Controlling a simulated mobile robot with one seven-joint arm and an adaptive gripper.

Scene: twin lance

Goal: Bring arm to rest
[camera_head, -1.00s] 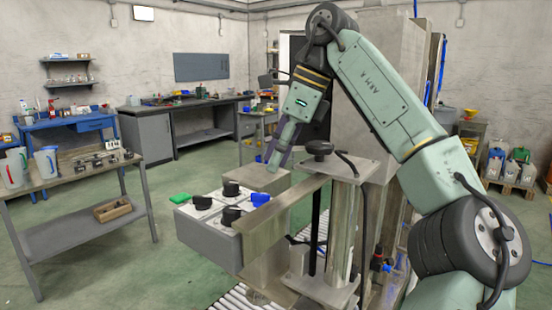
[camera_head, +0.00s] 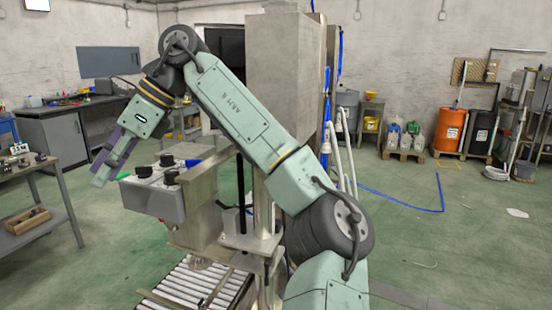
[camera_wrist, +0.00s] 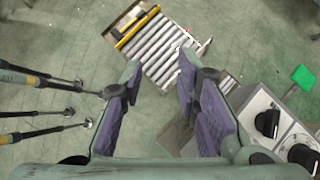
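My arm is pale green with dark joints and stretches up and over to the left in the head view. My gripper (camera_head: 108,166) hangs at its end, tilted down, at the left of the grey control box (camera_head: 153,201) in that picture. In the wrist view my gripper (camera_wrist: 158,72) has its two purple-padded fingers well apart, with nothing between them. The floor and a roller conveyor (camera_wrist: 157,47) show beyond the gap. The control box (camera_wrist: 262,102) is at the right of the wrist view, apart from the fingers.
A metal column (camera_head: 275,85) stands behind my arm. A grey bench (camera_head: 50,165) stands at left. An orange bin (camera_head: 449,130) stands at the back right. Open green floor lies at right.

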